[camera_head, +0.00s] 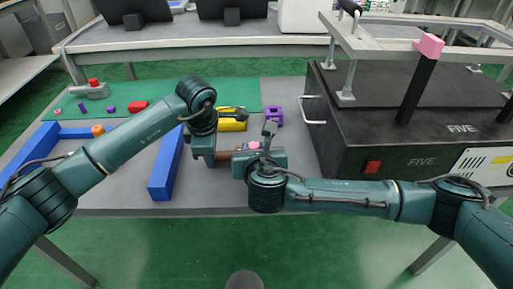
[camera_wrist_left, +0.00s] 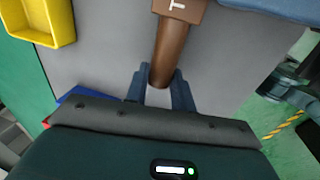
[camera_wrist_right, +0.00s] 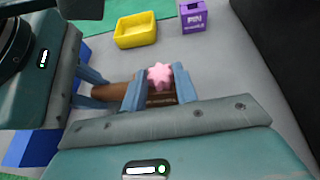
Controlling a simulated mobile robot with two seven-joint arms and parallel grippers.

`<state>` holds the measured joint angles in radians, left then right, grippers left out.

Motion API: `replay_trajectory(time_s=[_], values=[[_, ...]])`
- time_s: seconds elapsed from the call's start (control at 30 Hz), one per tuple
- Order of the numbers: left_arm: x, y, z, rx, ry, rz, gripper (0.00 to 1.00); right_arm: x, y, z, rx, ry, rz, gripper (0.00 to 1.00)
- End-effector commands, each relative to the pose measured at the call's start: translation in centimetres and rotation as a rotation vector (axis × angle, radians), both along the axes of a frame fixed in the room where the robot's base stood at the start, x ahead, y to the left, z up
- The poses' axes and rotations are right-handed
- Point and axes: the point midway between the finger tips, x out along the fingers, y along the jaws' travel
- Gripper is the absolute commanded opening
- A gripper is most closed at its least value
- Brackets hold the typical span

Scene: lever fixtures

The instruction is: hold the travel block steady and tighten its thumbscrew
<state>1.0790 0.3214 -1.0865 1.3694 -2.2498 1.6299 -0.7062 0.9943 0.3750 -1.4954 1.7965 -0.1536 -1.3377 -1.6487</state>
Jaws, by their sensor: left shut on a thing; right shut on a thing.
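The travel block (camera_wrist_right: 162,99) is brown, with a thick brown round bar (camera_wrist_left: 165,50) coming out of one side. A pink star-shaped thumbscrew (camera_wrist_right: 159,76) sits on it. My left gripper (camera_wrist_left: 160,84) is shut on the round bar, one finger on each side. My right gripper (camera_wrist_right: 161,85) is shut with its fingers on both sides of the pink thumbscrew, above the block. In the head view the bar (camera_head: 223,155) and thumbscrew (camera_head: 254,145) show between my two wrists; most of the block is hidden there.
A yellow bin (camera_wrist_right: 136,30) and a purple box (camera_wrist_right: 193,15) stand behind the block. A blue rail (camera_head: 166,165) lies to the left on the grey table. A big black case (camera_head: 400,120) takes up the right side. Small coloured parts lie on a green mat (camera_head: 66,103).

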Motion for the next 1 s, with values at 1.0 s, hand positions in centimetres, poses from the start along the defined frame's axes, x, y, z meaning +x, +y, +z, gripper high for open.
replay_trajectory(time_s=[1.0], values=[[-0.03, -0.01, -0.02, 0.000, 0.001, -0.001, 0.00, 0.05, 0.71, 0.02, 0.000, 0.000, -0.370, 0.06]])
